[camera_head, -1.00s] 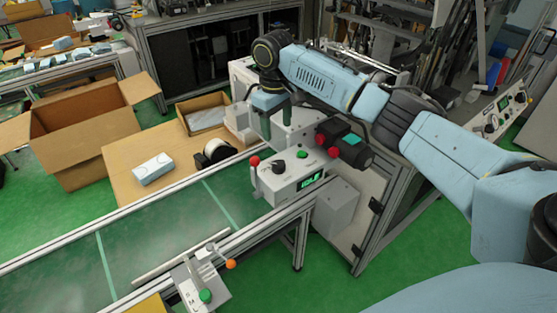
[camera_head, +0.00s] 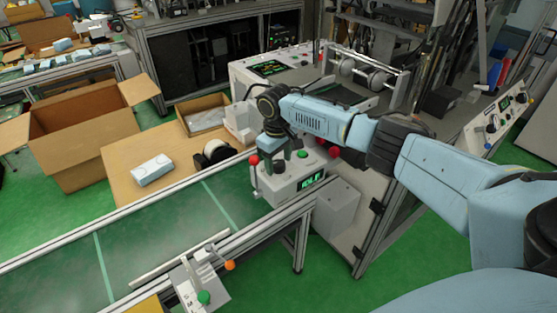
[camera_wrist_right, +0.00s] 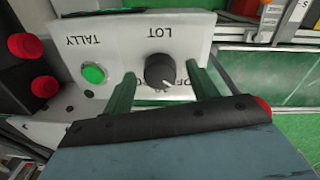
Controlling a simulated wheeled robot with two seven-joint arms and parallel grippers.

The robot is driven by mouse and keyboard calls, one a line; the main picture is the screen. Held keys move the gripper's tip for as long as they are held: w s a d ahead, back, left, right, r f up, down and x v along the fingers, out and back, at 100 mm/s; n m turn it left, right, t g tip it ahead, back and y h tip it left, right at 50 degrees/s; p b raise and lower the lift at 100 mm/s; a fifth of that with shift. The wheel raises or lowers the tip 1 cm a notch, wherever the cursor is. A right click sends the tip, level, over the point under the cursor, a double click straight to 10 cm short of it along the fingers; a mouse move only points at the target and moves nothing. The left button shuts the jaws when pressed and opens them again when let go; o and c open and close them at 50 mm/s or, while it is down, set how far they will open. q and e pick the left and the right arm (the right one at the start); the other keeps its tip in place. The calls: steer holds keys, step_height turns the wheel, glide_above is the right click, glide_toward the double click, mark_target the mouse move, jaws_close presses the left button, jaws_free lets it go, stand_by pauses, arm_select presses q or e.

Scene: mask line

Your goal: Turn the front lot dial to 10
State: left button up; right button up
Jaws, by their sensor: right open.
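The lot dial (camera_head: 279,167) is a black knob on top of a light grey control box (camera_head: 285,187). In the right wrist view the dial (camera_wrist_right: 160,69) sits beside upside-down LOT lettering, its white mark pointing to the picture's lower right, near partly hidden lettering that looks like OFF. My right gripper (camera_head: 285,153) is over the box, pointing down. Its two green fingers (camera_wrist_right: 160,84) are open and stand on either side of the dial, with gaps showing. I cannot tell the exact fingertip height. My left gripper is not in view.
A green button (camera_wrist_right: 93,73) labelled TALLY is beside the dial. A red-knobbed lever (camera_head: 254,161) stands at the box's left, and red buttons (camera_head: 334,152) lie to its right. The box has a lit green display (camera_head: 312,181). The conveyor belt (camera_head: 150,238) runs to the left.

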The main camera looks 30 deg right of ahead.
steer(key=c, duration=1)
steer(key=shift+r+m+p, duration=0.15)
steer(key=shift+m+p, duration=0.35)
steer(key=shift+p, duration=0.35)
steer(key=m+p, duration=0.3)
steer(key=p, duration=0.1)
steer(key=shift+a+m+p, duration=0.1)
steer(key=shift+m+p, duration=0.25)
steer(key=shift+m, duration=0.05)
steer(key=shift+m+p, duration=0.8)
steer(key=shift+m, duration=0.4)
steer(key=shift+w+m+g+p, duration=0.1)
steer(key=shift+m+g+p, duration=0.3)
steer(key=shift+m, duration=0.8)
steer(key=o, duration=1)
